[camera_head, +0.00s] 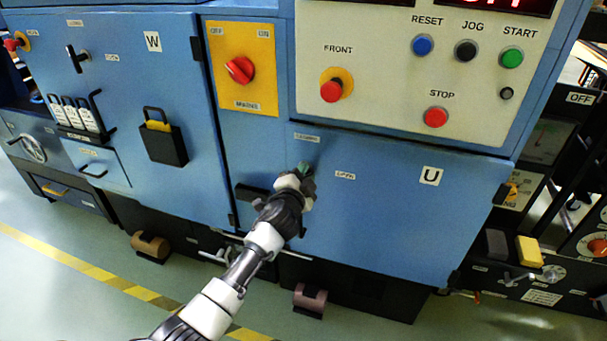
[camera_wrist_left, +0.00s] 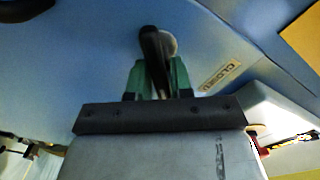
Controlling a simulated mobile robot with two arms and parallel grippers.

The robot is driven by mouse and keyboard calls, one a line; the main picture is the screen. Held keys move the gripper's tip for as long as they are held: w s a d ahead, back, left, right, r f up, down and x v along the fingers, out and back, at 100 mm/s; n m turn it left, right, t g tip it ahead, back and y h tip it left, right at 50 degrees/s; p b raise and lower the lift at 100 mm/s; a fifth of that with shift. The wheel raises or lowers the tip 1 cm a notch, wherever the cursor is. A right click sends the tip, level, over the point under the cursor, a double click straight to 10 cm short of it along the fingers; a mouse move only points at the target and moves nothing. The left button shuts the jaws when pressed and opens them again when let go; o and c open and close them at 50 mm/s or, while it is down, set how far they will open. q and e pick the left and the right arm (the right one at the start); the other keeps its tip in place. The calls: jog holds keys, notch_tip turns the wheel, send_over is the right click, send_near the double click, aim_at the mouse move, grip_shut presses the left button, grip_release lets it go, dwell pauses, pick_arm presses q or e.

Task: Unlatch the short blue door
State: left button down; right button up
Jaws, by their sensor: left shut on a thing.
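The short blue door (camera_head: 390,215), marked U, is on the front of the blue machine, below the button panel, and looks shut. My left gripper (camera_head: 305,172) is at the upper left of this door, between a small label above it and an OPEN label (camera_head: 345,176) to its right. In the left wrist view my green-tipped left gripper (camera_wrist_left: 158,80) is shut on a black latch handle (camera_wrist_left: 153,50). A label reading CLOSED (camera_wrist_left: 219,76) is beside the handle. In the head view the gripper mostly hides the handle. My right gripper is not in view.
A taller blue door (camera_head: 190,75) marked W is to the left, with a black pocket (camera_head: 163,143) on it. A red switch (camera_head: 239,70) on a yellow plate and the button panel (camera_head: 400,110) are above. Brown rollers (camera_head: 310,299) stick out near the floor.

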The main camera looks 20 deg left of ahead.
pick_arm(q)
jog(key=shift+f+m, duration=0.15)
jog(key=shift+m, duration=1.45)
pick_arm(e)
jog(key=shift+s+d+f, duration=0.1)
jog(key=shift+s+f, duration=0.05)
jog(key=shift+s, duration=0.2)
pick_arm(q)
jog(key=shift+f+m, duration=0.1)
jog(key=shift+m, duration=0.5)
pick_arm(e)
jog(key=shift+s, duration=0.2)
pick_arm(q)
jog(key=shift+d+f+m, duration=0.1)
jog(key=shift+m, duration=0.8)
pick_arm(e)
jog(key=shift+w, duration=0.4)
pick_arm(q)
jog(key=shift+m, duration=0.3)
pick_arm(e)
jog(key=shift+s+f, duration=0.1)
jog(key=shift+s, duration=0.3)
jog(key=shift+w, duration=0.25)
